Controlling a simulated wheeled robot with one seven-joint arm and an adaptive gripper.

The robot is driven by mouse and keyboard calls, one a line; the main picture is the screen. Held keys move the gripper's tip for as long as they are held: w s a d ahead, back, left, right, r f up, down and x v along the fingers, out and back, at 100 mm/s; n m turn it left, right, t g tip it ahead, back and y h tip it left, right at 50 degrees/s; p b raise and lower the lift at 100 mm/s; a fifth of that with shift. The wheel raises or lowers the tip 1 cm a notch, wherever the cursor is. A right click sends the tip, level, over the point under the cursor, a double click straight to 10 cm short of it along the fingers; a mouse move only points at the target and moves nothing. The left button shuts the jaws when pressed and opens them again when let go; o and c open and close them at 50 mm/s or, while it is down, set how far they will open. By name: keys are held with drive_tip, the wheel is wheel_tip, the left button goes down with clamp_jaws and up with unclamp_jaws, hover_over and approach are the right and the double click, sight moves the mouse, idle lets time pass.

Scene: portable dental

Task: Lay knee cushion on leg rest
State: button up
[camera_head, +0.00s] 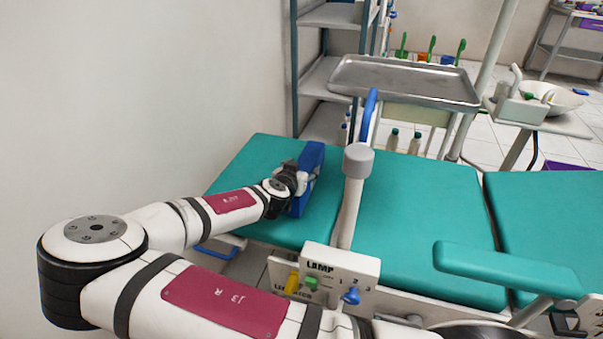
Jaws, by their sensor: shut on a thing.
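A blue knee cushion (309,172) stands on edge at the left part of the chair, in the head view. My gripper (300,180) is shut on the cushion from its left side. The gripper's fingers are partly hidden against the cushion. The cushion is over the green leg rest (252,158), the leftmost pad of the dental chair. I cannot tell whether the cushion's lower edge touches the pad.
A pole with a grey joint (358,160) and blue handle rises just right of the cushion. A metal tray (405,82) hangs behind it. A lamp control box (340,272) and green armrest (505,270) stand in front. A shelf rack (322,75) is behind.

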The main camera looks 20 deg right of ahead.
drive_tip(key=shift+f, duration=0.2)
drive_tip(key=o, duration=1.3)
drive_tip(key=shift+r, duration=0.1)
drive_tip(key=shift+s+a+r, duration=0.15)
drive_tip(key=shift+s+a, duration=0.1)
drive_tip(key=p+v, duration=0.2)
drive_tip(key=v, duration=0.9)
drive_tip(key=shift+s+p, duration=0.15)
drive_tip(key=shift+p, duration=0.15)
drive_tip(key=shift+a, duration=0.1)
